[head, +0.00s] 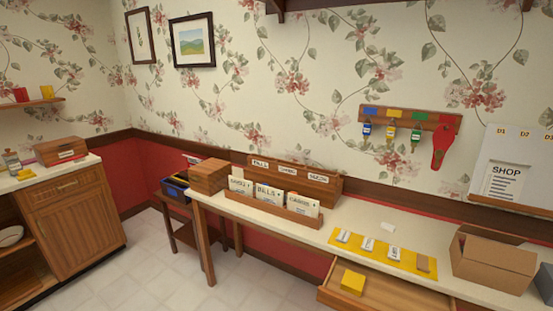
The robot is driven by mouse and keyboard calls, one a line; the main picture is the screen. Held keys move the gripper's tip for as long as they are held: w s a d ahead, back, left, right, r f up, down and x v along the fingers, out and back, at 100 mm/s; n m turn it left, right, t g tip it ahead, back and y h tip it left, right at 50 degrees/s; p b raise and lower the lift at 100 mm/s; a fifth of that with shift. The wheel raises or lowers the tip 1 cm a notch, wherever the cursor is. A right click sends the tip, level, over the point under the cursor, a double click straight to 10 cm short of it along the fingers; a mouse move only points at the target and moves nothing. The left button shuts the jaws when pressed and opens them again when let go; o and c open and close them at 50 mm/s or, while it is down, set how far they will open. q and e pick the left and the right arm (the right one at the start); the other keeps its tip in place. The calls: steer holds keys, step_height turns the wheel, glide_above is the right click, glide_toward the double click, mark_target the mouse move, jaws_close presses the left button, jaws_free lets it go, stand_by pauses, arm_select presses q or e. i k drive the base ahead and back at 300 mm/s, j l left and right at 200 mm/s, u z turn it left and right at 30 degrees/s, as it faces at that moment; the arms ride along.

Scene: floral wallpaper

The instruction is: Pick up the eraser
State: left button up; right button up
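I cannot tell for sure which thing is the eraser. A small white piece (388,227) lies alone on the cream desk (300,225), behind a yellow mat (381,260). On the mat are several small blocks in a row: white ones with dark markings (367,244) and a brown one (424,264) at the right end. A yellow block (353,282) lies in the open drawer (388,294) below. A dark grey object (545,279) is cut by the right edge. Neither of my grippers is in view.
An open cardboard box (490,262) stands on the desk's right part. A wooden file rack (272,206) with envelopes and a wooden box (208,176) stand on the left part. The open drawer juts out in front. A wooden cabinet (75,218) stands at the left.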

mark_target(385, 226)
steer(key=l+z, duration=0.15)
steer(key=z, duration=0.9)
